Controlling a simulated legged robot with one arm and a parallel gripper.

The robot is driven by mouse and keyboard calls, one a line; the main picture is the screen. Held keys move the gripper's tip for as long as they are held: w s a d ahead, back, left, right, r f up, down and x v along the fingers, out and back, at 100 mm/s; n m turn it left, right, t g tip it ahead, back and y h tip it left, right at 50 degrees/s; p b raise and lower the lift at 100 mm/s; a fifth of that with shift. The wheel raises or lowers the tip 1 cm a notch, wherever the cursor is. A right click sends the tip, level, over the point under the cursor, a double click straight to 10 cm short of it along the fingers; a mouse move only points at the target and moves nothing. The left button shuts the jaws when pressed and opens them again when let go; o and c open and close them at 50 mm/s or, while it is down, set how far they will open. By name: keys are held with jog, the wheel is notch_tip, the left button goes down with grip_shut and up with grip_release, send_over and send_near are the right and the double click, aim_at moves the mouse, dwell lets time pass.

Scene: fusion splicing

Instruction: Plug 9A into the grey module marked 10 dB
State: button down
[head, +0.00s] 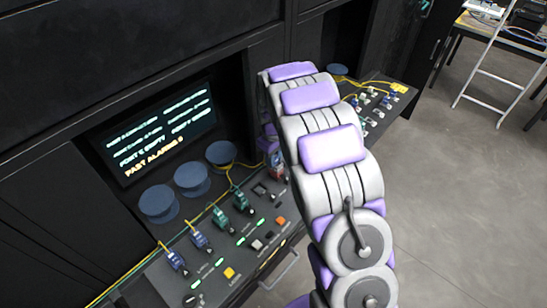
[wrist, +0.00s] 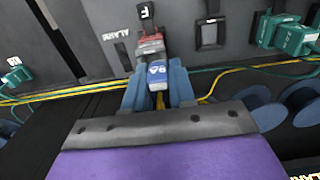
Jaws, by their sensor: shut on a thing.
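My gripper (wrist: 157,86) shows in the wrist view, its two blue fingers shut on a small blue-and-white plug (wrist: 157,76) whose label looks like 9A. A yellow cable runs behind the fingers. Straight ahead of the plug's nose is a red-and-grey piece (wrist: 151,46) on the dark panel, with a black tag above it. Whether the plug touches this piece or sits in it I cannot tell. No 10 dB marking is readable, so I cannot pick out that module for sure. In the head view my arm hides the gripper and the plug.
An empty dark socket (wrist: 209,33) and green plugs (wrist: 290,35) sit beside the red-and-grey piece. In the head view, blue plugs (head: 200,238) and green plugs (head: 221,216) line the console, with round blue spools (head: 191,180) behind. A lit screen (head: 160,135) stands at the back.

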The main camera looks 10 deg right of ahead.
jog(key=shift+w+r, duration=0.1)
jog(key=shift+r, duration=0.15)
dwell(0.3)
jog(key=shift+d, duration=0.5)
dwell(0.4)
jog(key=shift+f, duration=0.55)
dwell(0.3)
